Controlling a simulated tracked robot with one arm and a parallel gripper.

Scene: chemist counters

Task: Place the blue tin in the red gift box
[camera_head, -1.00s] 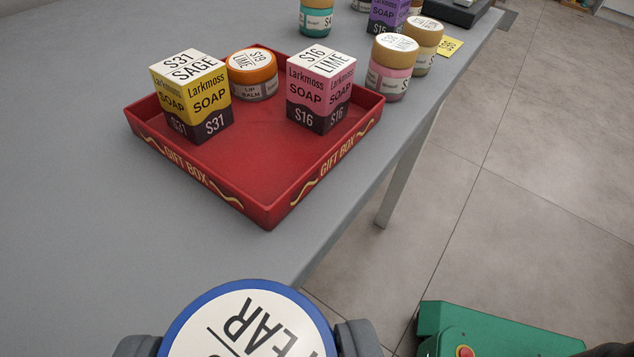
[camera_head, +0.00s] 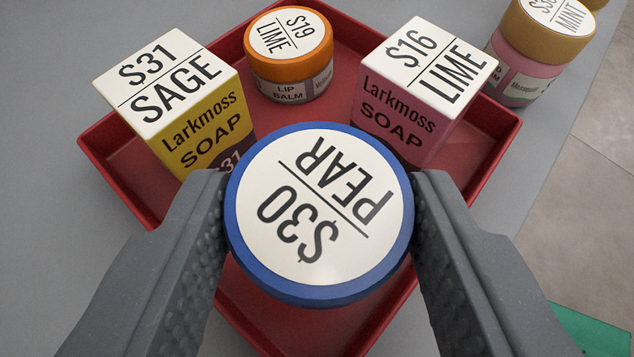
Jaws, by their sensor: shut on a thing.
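The blue tin (camera_head: 318,215) has a white lid label reading "$30 PEAR". My gripper (camera_head: 320,205) is shut on it, with one dark grey finger on each side. The tin is over the front part of the red gift box (camera_head: 497,165) in the picture. Its underside is hidden, so I cannot tell whether it touches the box floor. The box holds a yellow Sage soap (camera_head: 205,125) on the left, an orange lip balm tin (camera_head: 290,60) at the back and a pink Lime soap (camera_head: 405,110) on the right.
A pink jar with a tan lid (camera_head: 530,50) stands on the grey counter (camera_head: 50,60) beyond the box's right side. The counter's edge and the floor (camera_head: 610,150) lie at the right. A green object (camera_head: 590,330) shows at the lower right.

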